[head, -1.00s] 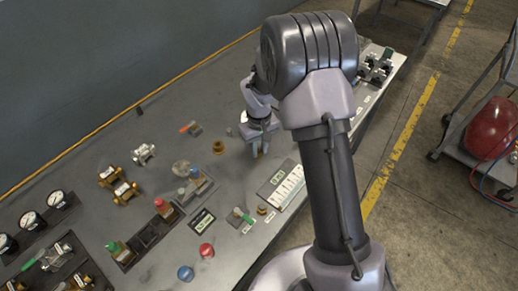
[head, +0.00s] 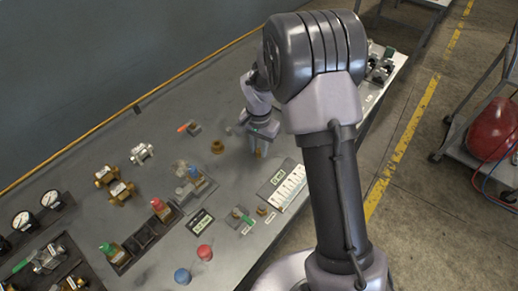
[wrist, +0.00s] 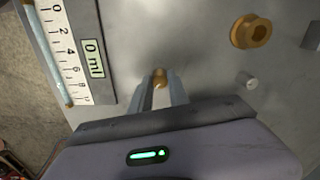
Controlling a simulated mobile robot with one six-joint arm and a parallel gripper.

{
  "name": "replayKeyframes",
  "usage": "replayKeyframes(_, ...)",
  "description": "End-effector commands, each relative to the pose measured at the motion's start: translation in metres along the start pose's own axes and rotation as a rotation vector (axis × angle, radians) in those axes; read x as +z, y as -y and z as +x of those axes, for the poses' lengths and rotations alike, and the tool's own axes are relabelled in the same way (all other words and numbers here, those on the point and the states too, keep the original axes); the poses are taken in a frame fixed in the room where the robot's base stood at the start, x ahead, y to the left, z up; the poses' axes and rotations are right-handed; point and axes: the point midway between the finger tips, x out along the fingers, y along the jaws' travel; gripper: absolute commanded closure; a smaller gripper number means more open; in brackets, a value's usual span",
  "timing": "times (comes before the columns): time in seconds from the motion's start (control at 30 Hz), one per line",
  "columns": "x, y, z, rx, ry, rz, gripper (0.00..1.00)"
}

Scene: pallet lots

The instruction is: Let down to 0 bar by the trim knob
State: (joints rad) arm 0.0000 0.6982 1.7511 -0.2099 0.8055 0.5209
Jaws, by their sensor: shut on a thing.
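My gripper (wrist: 161,92) is shut on a small brass-coloured piece (wrist: 160,76), which shows between the two fingertips in the wrist view. In the head view my gripper (head: 258,150) points down at the bench, to the left of my arm column. The fingers hide most of the held piece, and I cannot tell whether it stands on the bench or is lifted. Two round white-faced gauges (head: 50,197) sit at the far left of the bench; their readings are too small to tell. I cannot pick out which part is the trim knob.
A white scale (wrist: 65,48) with a display reading 0 ml lies left of my gripper in the wrist view. A brass hex fitting (wrist: 251,31) and a small grey pin (wrist: 247,81) lie to the right. Red (head: 204,252) and blue (head: 182,276) caps are near the bench's front edge.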

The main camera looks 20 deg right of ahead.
Motion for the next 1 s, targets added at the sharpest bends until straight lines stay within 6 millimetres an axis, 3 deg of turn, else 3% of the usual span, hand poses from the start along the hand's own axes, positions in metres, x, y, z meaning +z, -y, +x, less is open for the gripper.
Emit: replayKeyframes(1.0, -0.0003, 0.0004, 0.0006, -0.002, 0.000, 0.875, 1.00)
